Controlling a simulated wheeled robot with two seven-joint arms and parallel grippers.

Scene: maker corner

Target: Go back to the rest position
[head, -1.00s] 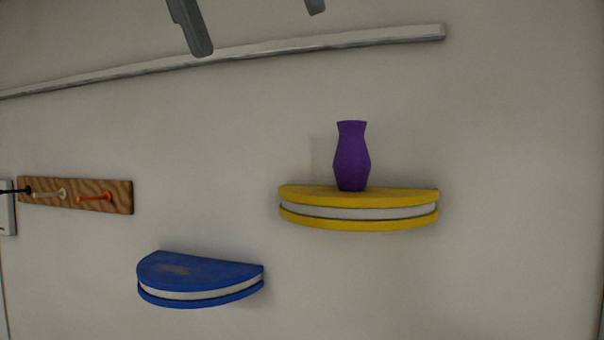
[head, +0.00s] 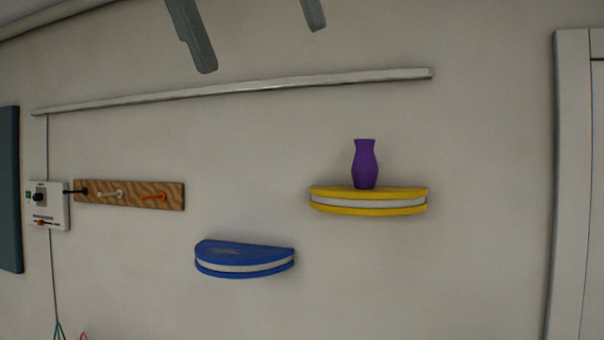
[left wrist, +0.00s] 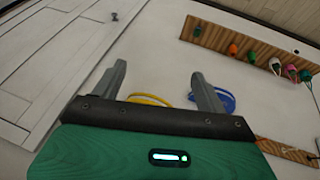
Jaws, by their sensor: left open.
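My left gripper (head: 258,40) shows at the top of the head view as two grey fingers, spread apart with nothing between them. In the left wrist view its fingers (left wrist: 160,85) are also apart and empty, pointing toward the wall. A purple vase (head: 365,164) stands upright on the yellow half-round shelf (head: 368,202), below and to the right of the fingers in the head view. My right gripper is in neither view.
A blue half-round shelf (head: 245,259) is lower left, with a bare top. A wooden peg rail (head: 128,194) and a control box (head: 47,205) are on the left wall. A pale rail (head: 240,88) runs above. A door frame (head: 572,180) stands at right.

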